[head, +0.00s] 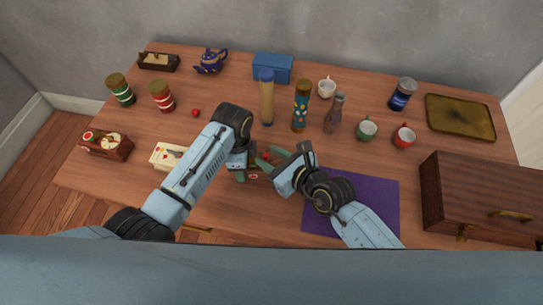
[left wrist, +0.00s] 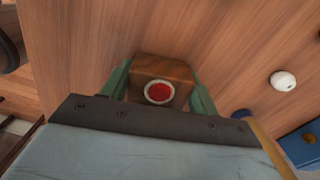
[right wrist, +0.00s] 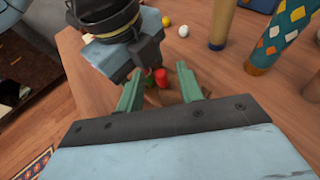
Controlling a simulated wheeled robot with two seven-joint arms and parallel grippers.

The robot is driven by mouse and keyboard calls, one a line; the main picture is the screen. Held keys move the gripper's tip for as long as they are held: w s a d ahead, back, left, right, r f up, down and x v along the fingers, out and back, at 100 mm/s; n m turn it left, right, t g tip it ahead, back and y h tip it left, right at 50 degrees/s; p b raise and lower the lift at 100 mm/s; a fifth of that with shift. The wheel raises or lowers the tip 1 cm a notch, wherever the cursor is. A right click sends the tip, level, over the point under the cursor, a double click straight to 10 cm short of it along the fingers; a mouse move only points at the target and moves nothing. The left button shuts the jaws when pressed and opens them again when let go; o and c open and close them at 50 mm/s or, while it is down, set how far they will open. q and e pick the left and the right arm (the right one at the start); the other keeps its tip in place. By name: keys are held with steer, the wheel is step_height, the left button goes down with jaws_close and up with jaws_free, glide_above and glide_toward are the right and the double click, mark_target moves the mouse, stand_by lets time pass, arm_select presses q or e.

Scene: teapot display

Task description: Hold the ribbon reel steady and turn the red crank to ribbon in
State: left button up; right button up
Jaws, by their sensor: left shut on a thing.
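The ribbon reel (left wrist: 165,70) is a small wooden block with a white-rimmed red disc on one face. In the left wrist view it sits between the green fingers of my left gripper (left wrist: 158,90), which is shut on it. In the head view the left gripper (head: 249,173) and my arms hide most of the reel. The red crank (right wrist: 160,78) shows in the right wrist view, beyond and between the fingertips of my right gripper (right wrist: 158,72). Those fingers stand apart, with gaps either side of the red part. The right gripper (head: 268,160) reaches in from the right in the head view.
A purple mat (head: 375,195) lies under my right forearm. Behind the grippers stand a tan cylinder (head: 267,100), a patterned teal cylinder (head: 301,105) and a bottle (head: 334,114). A card box (head: 166,156) is beside my left arm. A wooden case (head: 480,195) stands at right.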

steer(key=shift+d, duration=0.1)
steer(key=v, duration=1.2)
arm_select(q)
steer(key=o, duration=1.3)
steer(key=shift+r, duration=0.1)
